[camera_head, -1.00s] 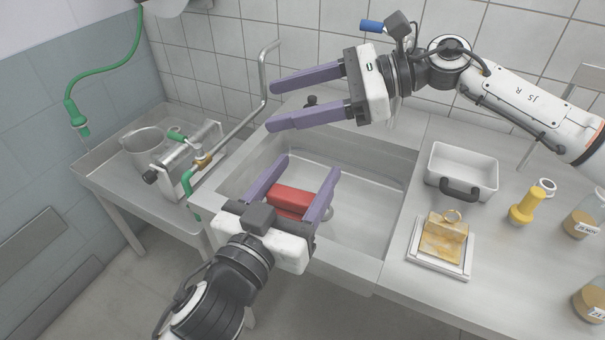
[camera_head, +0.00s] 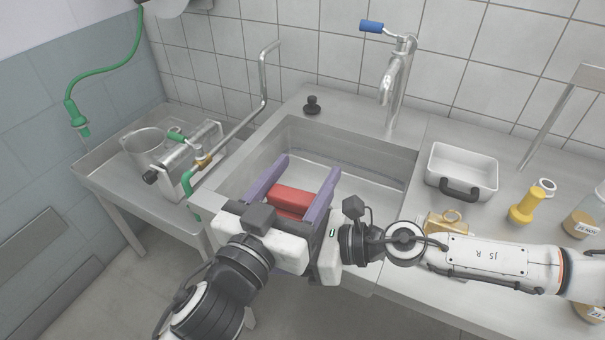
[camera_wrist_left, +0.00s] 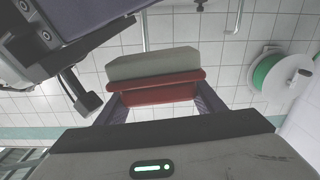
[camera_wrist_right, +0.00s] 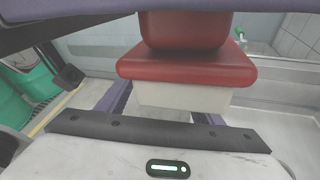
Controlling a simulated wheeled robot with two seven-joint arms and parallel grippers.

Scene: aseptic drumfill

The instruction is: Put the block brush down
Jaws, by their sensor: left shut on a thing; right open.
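The block brush (camera_head: 290,199) has a red body and is held over the sink (camera_head: 368,195) between the purple fingers of my left gripper (camera_head: 308,166). In the left wrist view the brush (camera_wrist_left: 155,85) shows its red body and a pale grey bristle block. My right gripper (camera_wrist_right: 182,95) is open, close beside the left one; its fingers are mostly hidden in the head view. In the right wrist view the red brush body and white bristle block (camera_wrist_right: 185,97) appear in front of and between its fingers; contact cannot be told.
A tap (camera_head: 392,85) stands behind the sink, with a black stopper (camera_head: 312,104) on the rim. A white tub (camera_head: 462,168), a yellow bottle (camera_head: 525,206) and jars stand on the right counter. A side table with a pot (camera_head: 146,145) is at left.

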